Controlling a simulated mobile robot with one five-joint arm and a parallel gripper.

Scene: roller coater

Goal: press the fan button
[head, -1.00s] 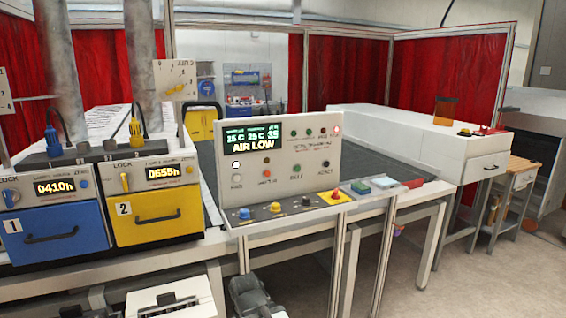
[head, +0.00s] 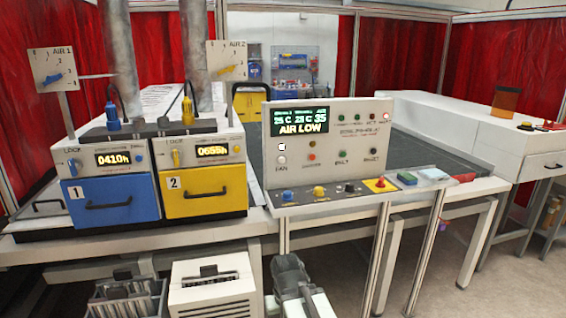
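The control panel (head: 310,170) stands upright at the middle of the worktable, with a lit display (head: 299,121) reading AIR LOW. The fan button (head: 281,160) is a small round pale button at the panel's lower left, above the label FAN. A small white square light (head: 282,147) sits just above it. My gripper (head: 291,268), grey and dark, shows at the bottom middle, low in front of the table and apart from the panel. Its fingers are not clear, so I cannot tell whether it is open or shut.
A row of knobs (head: 320,191) and a red button on a yellow base (head: 380,184) line the sloped ledge below the panel. Blue (head: 112,212) and yellow (head: 203,203) drawer units stand left. A white box (head: 213,285) stands under the table. Floor at right is clear.

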